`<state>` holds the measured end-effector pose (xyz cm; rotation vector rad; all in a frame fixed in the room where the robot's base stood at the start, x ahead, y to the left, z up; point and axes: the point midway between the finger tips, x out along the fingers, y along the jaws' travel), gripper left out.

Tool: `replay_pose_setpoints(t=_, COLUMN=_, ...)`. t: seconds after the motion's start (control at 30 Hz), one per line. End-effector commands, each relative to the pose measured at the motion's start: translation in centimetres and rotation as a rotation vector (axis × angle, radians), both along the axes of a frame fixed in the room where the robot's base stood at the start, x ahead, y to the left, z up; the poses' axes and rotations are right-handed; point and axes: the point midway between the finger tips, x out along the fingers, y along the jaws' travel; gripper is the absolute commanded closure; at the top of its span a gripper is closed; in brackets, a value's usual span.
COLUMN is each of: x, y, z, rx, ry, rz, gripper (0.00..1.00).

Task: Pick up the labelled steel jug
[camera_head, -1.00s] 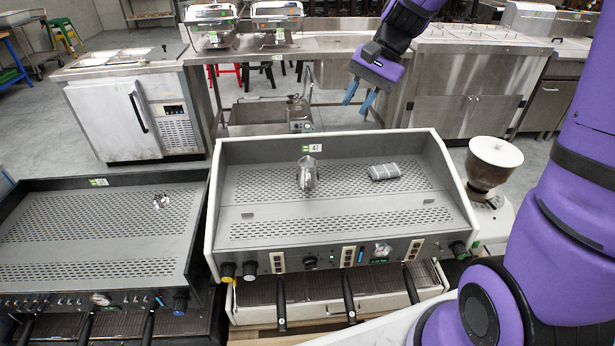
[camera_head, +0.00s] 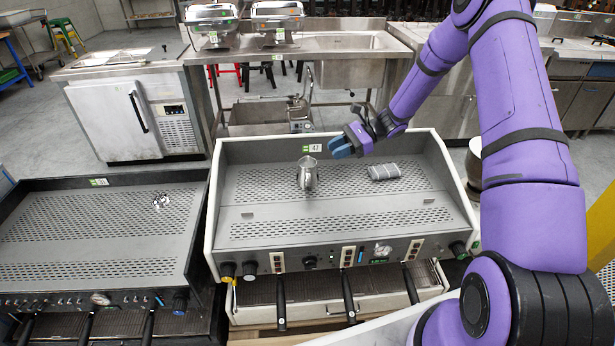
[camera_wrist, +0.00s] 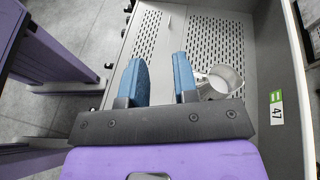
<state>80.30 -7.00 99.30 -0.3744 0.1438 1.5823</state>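The steel jug (camera_head: 307,175) stands upright on the perforated top of the middle espresso machine (camera_head: 260,215), near the white-and-green label 47 (camera_head: 311,148) on the back panel. My gripper (camera_head: 338,147) is above the machine's top, to the right of the jug, with its blue fingers pointing left. In the wrist view the fingers (camera_wrist: 160,80) are apart with nothing between them. The jug (camera_wrist: 220,80) shows just right of the right finger, which hides part of it.
Raised side panels and a back panel edge this top. Another espresso machine (camera_head: 90,235) stands on the left with a small shiny item (camera_head: 161,201) on it.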

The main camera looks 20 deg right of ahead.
Motion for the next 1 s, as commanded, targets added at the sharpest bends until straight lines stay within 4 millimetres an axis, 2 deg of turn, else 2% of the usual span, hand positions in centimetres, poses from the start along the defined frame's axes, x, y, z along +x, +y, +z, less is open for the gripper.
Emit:
replay_pose_setpoints(t=0.03, x=0.4, y=-0.3, z=-1.7, rx=0.036, ry=0.031, rz=-0.033, gripper=0.72)
replay_pose_setpoints(t=0.3, x=2.2, y=-1.8, z=-9.6, rx=0.228, ry=0.178, rz=-0.216, gripper=0.72)
replay_pose_setpoints(t=0.5, x=2.7, y=-2.7, z=-14.0, rx=0.334, ry=0.254, rz=-0.322, gripper=0.72)
replay_pose_setpoints(t=0.63, x=2.8, y=-3.0, z=-15.4, rx=0.368, ry=0.278, rz=-0.356, gripper=0.72)
replay_pose_setpoints(t=0.77, x=3.0, y=-2.6, z=-15.7, rx=0.378, ry=0.282, rz=-0.365, gripper=0.72)
replay_pose_setpoints(t=1.0, x=3.8, y=0.4, z=-15.6, rx=0.377, ry=0.283, rz=-0.362, gripper=0.72)
